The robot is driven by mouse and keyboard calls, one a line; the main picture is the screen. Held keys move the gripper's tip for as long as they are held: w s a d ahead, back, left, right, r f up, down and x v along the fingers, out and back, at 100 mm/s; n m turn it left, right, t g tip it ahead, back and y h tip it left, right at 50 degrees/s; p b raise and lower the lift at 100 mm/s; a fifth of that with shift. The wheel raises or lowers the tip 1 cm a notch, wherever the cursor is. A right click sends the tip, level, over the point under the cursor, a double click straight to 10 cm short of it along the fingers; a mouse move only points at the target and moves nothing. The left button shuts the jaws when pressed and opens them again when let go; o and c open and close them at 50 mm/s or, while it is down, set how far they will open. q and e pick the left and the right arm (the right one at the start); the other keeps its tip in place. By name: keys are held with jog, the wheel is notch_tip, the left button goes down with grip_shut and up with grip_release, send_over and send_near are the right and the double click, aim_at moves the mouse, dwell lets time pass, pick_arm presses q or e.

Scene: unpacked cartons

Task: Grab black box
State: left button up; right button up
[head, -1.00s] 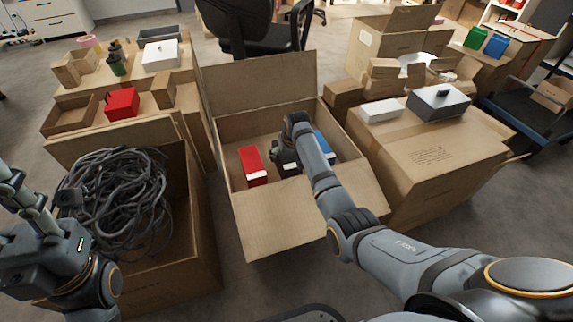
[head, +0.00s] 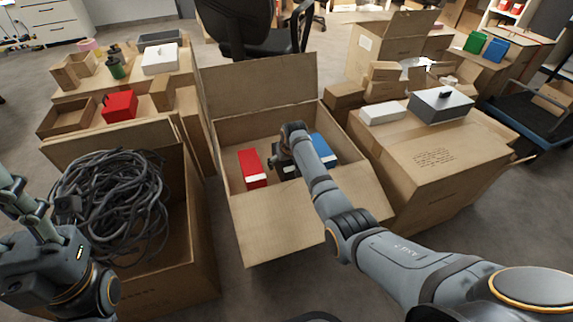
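The black box (head: 287,171) stands inside the open middle carton (head: 262,225), between a red box (head: 251,167) on its left and a blue box (head: 322,147) on its right. Only part of the black box shows, because my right arm and gripper cover much of it. My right gripper (head: 278,158) is down inside the carton at the black box, and its fingertips are too hidden to tell whether they are around it. My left gripper (head: 48,205) is at the left edge, beside the carton of cables, apart from the black box.
An open carton (head: 190,222) full of dark cables (head: 113,200) stands at the left. A closed carton (head: 432,165) at the right bears a grey box (head: 441,105) and a white box (head: 382,112). The raised back flap (head: 258,85) stands behind the middle carton.

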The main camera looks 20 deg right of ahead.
jog(key=c, duration=1.5)
